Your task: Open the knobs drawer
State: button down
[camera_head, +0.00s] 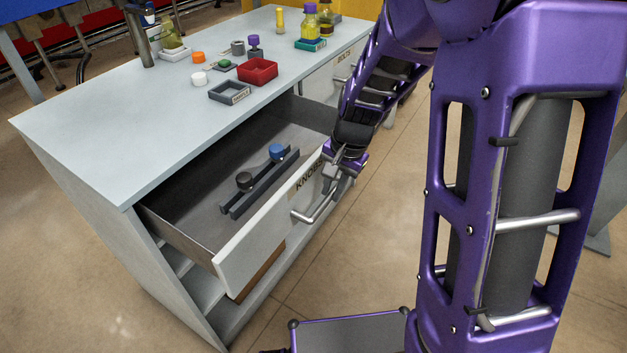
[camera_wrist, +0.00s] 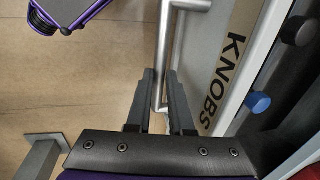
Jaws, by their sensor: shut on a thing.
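The knobs drawer (camera_head: 261,229) is pulled well out of the grey-topped cabinet, and its inside shows. A label reading KNOBS is on its white front, which also shows in the wrist view (camera_wrist: 237,50). Its silver bar handle (camera_head: 313,212) runs along the front. My gripper (camera_head: 332,172) is at the far end of this handle. In the wrist view my gripper (camera_wrist: 166,85) has its two dark fingers on either side of the handle bar (camera_wrist: 163,60), shut on it. Inside the drawer, a black knob (camera_head: 244,181) and a blue knob (camera_head: 277,152) sit on a dark rack (camera_head: 262,184).
The worktop (camera_head: 130,130) carries a red tray (camera_head: 258,72), a grey labelled tray (camera_head: 230,92), bottles and small caps. Another closed drawer (camera_head: 345,62) is farther along the cabinet. Open floor (camera_head: 350,260) lies in front of the drawer.

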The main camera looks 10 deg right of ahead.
jog(key=shift+s+d, duration=0.5)
jog(key=shift+d, duration=0.2)
jog(key=shift+s+d, duration=0.5)
jog(key=shift+d, duration=0.2)
jog(key=c, duration=0.8)
grip_release()
jog(key=shift+r, duration=0.15)
jog(key=d+r+p, duration=0.1)
jog(key=r, duration=0.4)
jog(key=s+r+p, duration=0.1)
jog(key=r, duration=0.5)
jog(key=s+d+r+p, duration=0.1)
jog(key=r, duration=0.5)
jog(key=shift+s+d, duration=0.1)
jog(key=shift+d, duration=0.25)
